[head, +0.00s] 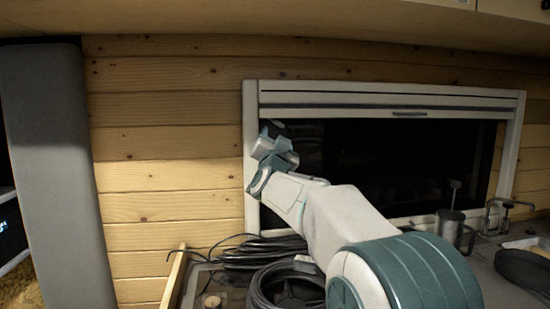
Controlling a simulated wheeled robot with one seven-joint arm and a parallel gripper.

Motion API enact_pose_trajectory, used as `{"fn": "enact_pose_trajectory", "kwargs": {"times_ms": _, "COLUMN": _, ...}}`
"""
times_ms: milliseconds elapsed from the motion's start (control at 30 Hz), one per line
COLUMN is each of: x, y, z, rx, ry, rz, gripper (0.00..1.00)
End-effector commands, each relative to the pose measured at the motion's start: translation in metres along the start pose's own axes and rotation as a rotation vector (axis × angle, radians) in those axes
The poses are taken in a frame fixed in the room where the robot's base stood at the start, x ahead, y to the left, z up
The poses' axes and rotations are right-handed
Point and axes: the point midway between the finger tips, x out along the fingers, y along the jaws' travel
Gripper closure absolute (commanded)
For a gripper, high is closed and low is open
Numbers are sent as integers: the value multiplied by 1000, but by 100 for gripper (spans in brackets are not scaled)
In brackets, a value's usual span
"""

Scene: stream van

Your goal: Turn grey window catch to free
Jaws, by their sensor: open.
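The window (400,165) has a white frame and a dark pane in the head view. My gripper (269,136) is at the left side of the window frame, in front of its upper left part. It is open, seen from behind and small, so its fingertips are hard to make out. I cannot pick out the grey window catch clearly; my gripper and wrist cover that part of the frame. I cannot tell whether the gripper touches anything there.
A raised blind (380,98) crosses the window top. Below are a wooden-sided tray (176,276) and coiled black cables (262,250). A metal mug (449,226) and a clamp-like metal piece (505,208) stand at right. A grey padded panel (55,170) stands at left.

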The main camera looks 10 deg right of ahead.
Motion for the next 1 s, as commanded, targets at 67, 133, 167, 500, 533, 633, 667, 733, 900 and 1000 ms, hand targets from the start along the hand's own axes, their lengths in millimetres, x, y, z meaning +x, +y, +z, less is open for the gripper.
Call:
{"fn": "enact_pose_trajectory", "kwargs": {"times_ms": 67, "x": -17, "y": 0, "z": 1, "rx": 1, "ry": 0, "rz": -2, "gripper": 45}}
{"fn": "enact_pose_trajectory", "kwargs": {"times_ms": 133, "x": -29, "y": 0, "z": 1, "rx": 1, "ry": -1, "rz": -2, "gripper": 45}}
{"fn": "enact_pose_trajectory", "kwargs": {"times_ms": 167, "x": -34, "y": 0, "z": 1, "rx": 1, "ry": 0, "rz": -2, "gripper": 45}}
{"fn": "enact_pose_trajectory", "kwargs": {"times_ms": 500, "x": -64, "y": 0, "z": 0, "rx": 0, "ry": 0, "rz": -1, "gripper": 45}}
{"fn": "enact_pose_trajectory", "kwargs": {"times_ms": 533, "x": -65, "y": 0, "z": 0, "rx": 0, "ry": 1, "rz": -1, "gripper": 45}}
{"fn": "enact_pose_trajectory", "kwargs": {"times_ms": 633, "x": -66, "y": 0, "z": 0, "rx": 0, "ry": 1, "rz": -1, "gripper": 45}}
{"fn": "enact_pose_trajectory", "kwargs": {"times_ms": 667, "x": -66, "y": 0, "z": 0, "rx": 0, "ry": 1, "rz": -1, "gripper": 45}}
{"fn": "enact_pose_trajectory", "kwargs": {"times_ms": 733, "x": -65, "y": 0, "z": 0, "rx": 0, "ry": 1, "rz": -1, "gripper": 45}}
{"fn": "enact_pose_trajectory", "kwargs": {"times_ms": 900, "x": -64, "y": -2, "z": -3, "rx": 0, "ry": 1, "rz": -1, "gripper": 79}}
{"fn": "enact_pose_trajectory", "kwargs": {"times_ms": 1000, "x": -60, "y": -8, "z": -12, "rx": 0, "ry": 1, "rz": -1, "gripper": 79}}
